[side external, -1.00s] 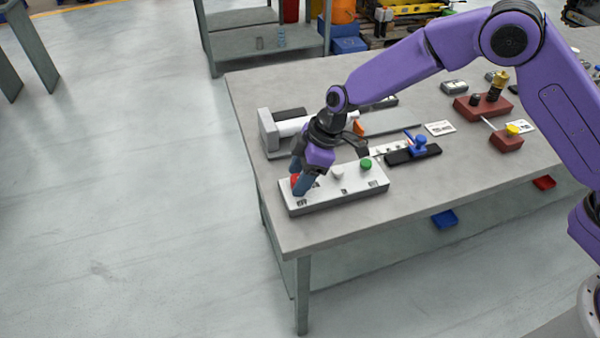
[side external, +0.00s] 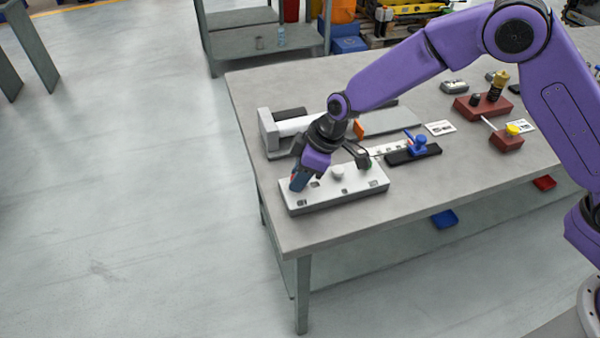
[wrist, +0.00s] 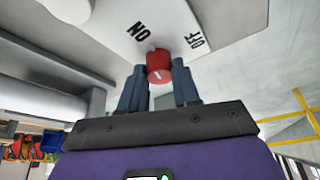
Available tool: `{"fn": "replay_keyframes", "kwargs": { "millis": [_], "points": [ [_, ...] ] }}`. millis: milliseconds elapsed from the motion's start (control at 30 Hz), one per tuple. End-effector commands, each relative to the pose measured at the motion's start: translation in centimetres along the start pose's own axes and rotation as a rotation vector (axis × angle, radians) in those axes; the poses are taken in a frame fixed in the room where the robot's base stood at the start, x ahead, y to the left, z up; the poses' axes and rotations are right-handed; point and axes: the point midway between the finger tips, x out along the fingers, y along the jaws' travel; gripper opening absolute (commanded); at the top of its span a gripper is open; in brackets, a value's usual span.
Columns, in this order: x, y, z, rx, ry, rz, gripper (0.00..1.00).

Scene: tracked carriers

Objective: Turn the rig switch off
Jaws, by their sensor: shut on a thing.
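A white switch box (side external: 345,193) lies near the front left corner of the table. In the wrist view, its red rotary knob (wrist: 158,66) sits between my two blue fingertips, with ON and OFF printed on the panel beyond it. My gripper (side external: 299,181), also in the wrist view (wrist: 158,82), is shut on the red knob. A short white mark shows on the knob, but I cannot tell for sure which label it points to. In the side view my fingers mostly hide the knob.
A white knob (side external: 337,172) sits beside my fingers on the box. A grey-and-white machine (side external: 268,133) stands just behind. A blue piece on a black base (side external: 419,146) and dark red blocks (side external: 507,142) are to the right.

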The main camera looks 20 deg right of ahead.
Motion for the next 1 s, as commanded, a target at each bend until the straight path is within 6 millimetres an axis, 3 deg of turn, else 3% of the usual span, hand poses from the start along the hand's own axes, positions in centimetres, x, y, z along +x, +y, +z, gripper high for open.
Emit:
{"fn": "replay_keyframes", "kwargs": {
  "millis": [1000],
  "points": [
    [0.01, -0.51, -0.23, 0.696, -0.001, 0.292, 0.01]
  ]
}}
